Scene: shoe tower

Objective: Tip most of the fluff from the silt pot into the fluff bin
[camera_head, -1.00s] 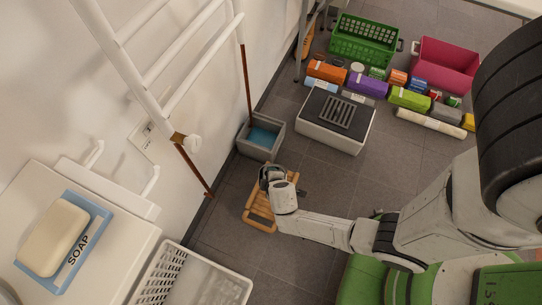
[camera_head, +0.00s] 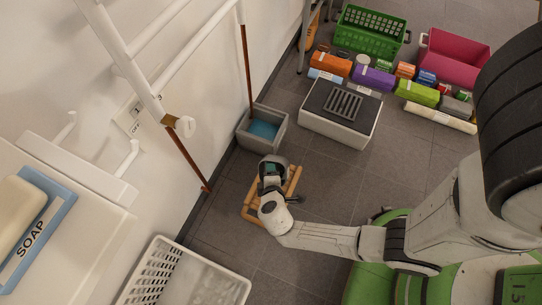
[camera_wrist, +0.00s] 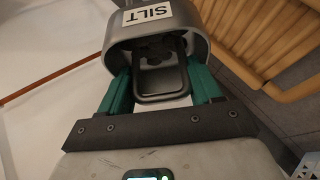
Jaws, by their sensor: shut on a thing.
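The silt pot (camera_wrist: 180,42) is a grey rounded pot with a white SILT label, filling the top of the wrist view. My gripper (camera_wrist: 160,85) has its green fingers closed on the pot's dark handle. In the head view my gripper (camera_head: 272,176) is over a wooden slatted rack, and the pot is too small to make out clearly there. A grey open bin (camera_head: 247,139) with a blue bottom stands on the floor by the wall, just beyond my gripper. I can read no label on it, so I cannot tell if it is the fluff bin.
The wooden rack (camera_head: 252,212) lies below my gripper. A white box with a dark grated top (camera_head: 318,97) stands right of the grey bin. A white basket (camera_head: 160,272) is at front left. A green crate (camera_head: 371,43), pink tub (camera_head: 458,68) and several packages are at the back.

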